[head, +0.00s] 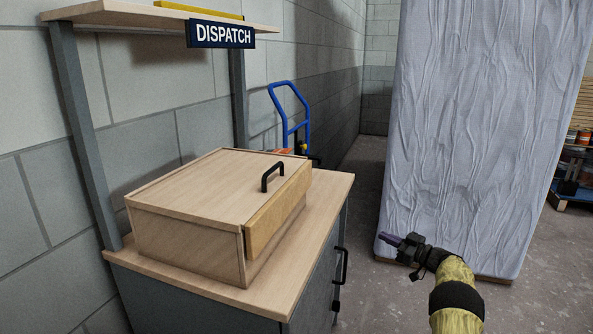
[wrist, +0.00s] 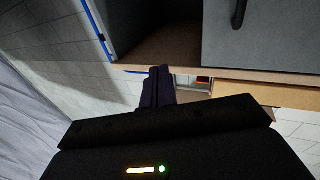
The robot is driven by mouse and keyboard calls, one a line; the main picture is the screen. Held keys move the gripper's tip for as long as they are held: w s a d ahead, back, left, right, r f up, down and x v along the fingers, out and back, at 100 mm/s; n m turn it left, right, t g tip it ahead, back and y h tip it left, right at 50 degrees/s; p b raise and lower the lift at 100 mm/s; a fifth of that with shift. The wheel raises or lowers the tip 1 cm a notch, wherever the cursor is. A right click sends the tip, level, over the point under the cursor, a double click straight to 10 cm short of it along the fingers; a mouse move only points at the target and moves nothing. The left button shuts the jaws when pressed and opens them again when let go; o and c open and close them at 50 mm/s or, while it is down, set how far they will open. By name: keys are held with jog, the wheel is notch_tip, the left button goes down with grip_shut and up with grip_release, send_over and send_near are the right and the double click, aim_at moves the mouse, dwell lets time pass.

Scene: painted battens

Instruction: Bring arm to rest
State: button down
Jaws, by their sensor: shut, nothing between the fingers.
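My gripper (head: 388,238) is at the end of my yellow-sleeved arm, right of the bench in the head view. Its dark fingers are together and empty, and they also show in the wrist view (wrist: 158,88). The gripper is apart from the bench and in front of the wrapped upright stack (head: 470,130), as the head view shows it. I cannot tell whether it touches the wrapping.
A wooden box (head: 190,235) with a closed lid and black handle (head: 271,176) sits on the bench top (head: 325,205). A DISPATCH sign (head: 220,34) hangs from the shelf above. A blue hand truck (head: 290,110) stands behind. Floor (head: 365,185) shows between bench and stack.

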notch_tip(320, 180, up, 8)
jog(key=w+m+t+h, duration=0.2)
jog(key=m+t+h, duration=0.2)
jog(key=m+h, duration=0.3)
jog(key=s+a+m+g+h, duration=0.1)
jog(key=s+a+m+h, duration=0.1)
jog(key=s+h, duration=0.3)
jog(key=s+a+f+g, duration=0.3)
jog(key=s+a+g, duration=0.15)
jog(key=s, duration=0.95)
jog(key=s+a+f+g+h, duration=0.1)
jog(key=s+a+f+g, duration=0.35)
jog(key=s, duration=0.95)
jog(key=s+a+f+g, duration=0.2)
jog(key=s+a+g, duration=0.3)
jog(key=s, duration=1)
notch_tip(320, 180, up, 34)
jog(key=w+p, duration=0.1)
jog(key=p, duration=3.3)
jog(key=shift+a+m+t, duration=0.2)
jog(key=shift+m+t, duration=0.1)
jog(key=shift+m, duration=0.1)
jog(key=shift+w+f, duration=0.1)
jog(key=shift+f, duration=0.1)
